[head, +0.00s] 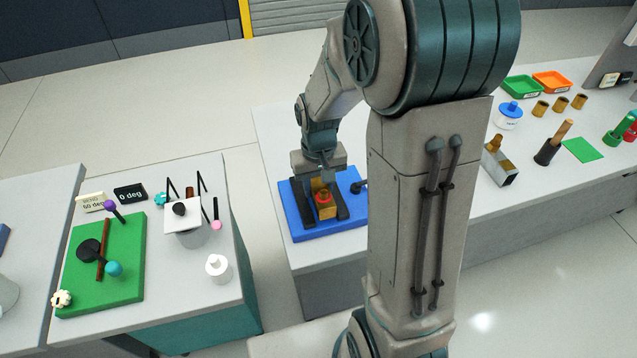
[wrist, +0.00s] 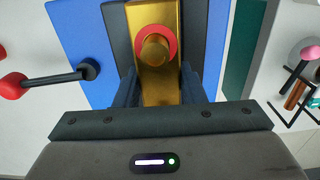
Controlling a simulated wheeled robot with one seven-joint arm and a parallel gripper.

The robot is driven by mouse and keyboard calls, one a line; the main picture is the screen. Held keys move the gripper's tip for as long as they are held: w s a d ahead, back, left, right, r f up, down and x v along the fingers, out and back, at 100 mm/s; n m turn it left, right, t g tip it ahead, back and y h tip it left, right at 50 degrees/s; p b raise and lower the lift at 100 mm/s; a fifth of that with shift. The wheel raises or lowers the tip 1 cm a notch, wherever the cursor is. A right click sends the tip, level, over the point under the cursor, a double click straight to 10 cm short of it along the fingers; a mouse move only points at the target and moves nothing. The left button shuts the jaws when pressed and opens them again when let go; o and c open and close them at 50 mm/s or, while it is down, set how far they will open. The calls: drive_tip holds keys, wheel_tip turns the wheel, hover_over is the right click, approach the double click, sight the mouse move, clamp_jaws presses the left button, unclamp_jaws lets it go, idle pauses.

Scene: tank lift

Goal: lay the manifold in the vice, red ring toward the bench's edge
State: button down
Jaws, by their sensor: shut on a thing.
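The manifold is a brass block (wrist: 160,88) with a red ring (wrist: 155,42) around a round stub. In the head view the red ring (head: 323,198) shows on the side of the block nearer the bench's front edge. The vice has a blue base (head: 300,228) and two dark jaws (head: 342,207). The block lies between the jaws, with one on each side in the wrist view; I cannot tell whether it rests on the vice floor. My gripper (head: 320,180) is above the vice, its fingers (wrist: 159,88) shut on the manifold. The block's rear end is hidden by the gripper.
A vice handle (wrist: 60,78) with a red knob sticks out at the left in the wrist view. A side table with a green board (head: 130,280) stands left of the bench, across a gap. Trays (head: 522,86), brass parts and a dark cup (head: 546,152) stand farther right.

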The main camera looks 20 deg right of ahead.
drive_tip(key=shift+f+b, duration=0.45)
drive_tip(key=shift+f, duration=0.1)
drive_tip(key=c, duration=0.8)
unclamp_jaws()
drive_tip(key=shift+c, duration=0.2)
wheel_tip(320, 180, up, 14)
drive_tip(key=shift+b, duration=0.3)
drive_tip(key=shift+f, duration=0.1)
